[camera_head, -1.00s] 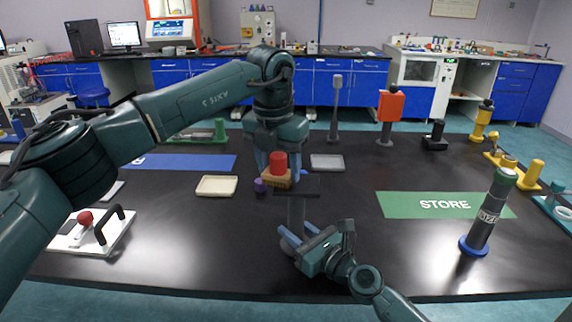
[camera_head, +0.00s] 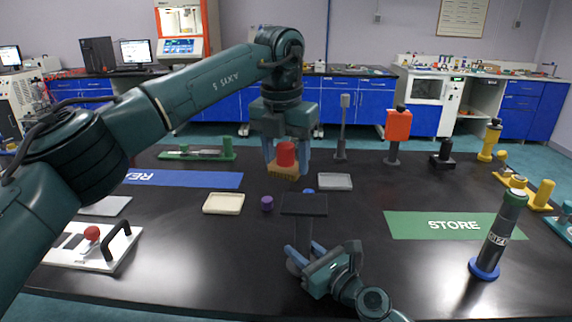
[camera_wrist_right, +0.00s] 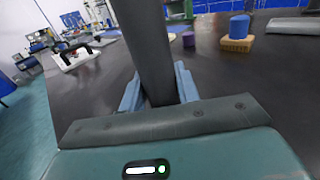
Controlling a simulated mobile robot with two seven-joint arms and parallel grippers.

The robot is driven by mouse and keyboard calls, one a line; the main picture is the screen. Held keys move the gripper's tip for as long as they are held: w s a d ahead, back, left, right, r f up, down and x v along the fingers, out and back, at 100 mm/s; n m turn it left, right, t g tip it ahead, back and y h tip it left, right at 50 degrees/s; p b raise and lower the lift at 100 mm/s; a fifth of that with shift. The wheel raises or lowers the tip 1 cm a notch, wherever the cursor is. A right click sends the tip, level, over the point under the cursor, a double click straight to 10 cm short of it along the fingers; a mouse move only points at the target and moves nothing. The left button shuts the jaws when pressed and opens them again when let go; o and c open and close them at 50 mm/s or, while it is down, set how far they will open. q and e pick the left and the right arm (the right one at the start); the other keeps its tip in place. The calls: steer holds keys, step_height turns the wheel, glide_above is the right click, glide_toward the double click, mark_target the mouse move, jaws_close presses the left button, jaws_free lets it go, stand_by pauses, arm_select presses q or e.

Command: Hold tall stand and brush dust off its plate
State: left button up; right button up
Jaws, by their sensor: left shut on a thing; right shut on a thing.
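The tall stand is upright near the front of the table; its dark flat plate (camera_head: 304,205) tops a grey post, which fills the middle of the right wrist view (camera_wrist_right: 146,45). My right gripper (camera_head: 302,257) is shut around the post below the plate; its blue fingers flank the post in the right wrist view (camera_wrist_right: 160,92). My left gripper (camera_head: 287,160) points down, shut on the brush (camera_head: 286,153), which has a red handle and a tan block. In the head view the brush appears beyond the plate, with a gap between them. I cannot make out dust on the plate.
A cream tray (camera_head: 223,204) and a purple cylinder (camera_head: 267,203) lie left of the stand. A grey flat pad (camera_head: 335,181) lies behind it. A green STORE mat (camera_head: 410,226) and a dark cylinder on a blue base (camera_head: 497,240) are at right. A white board with a black handle (camera_head: 75,258) is front left.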

mark_target(286, 143)
arm_select(q)
steer(key=shift+r, duration=1.55)
arm_select(e)
steer(key=o, duration=1.2)
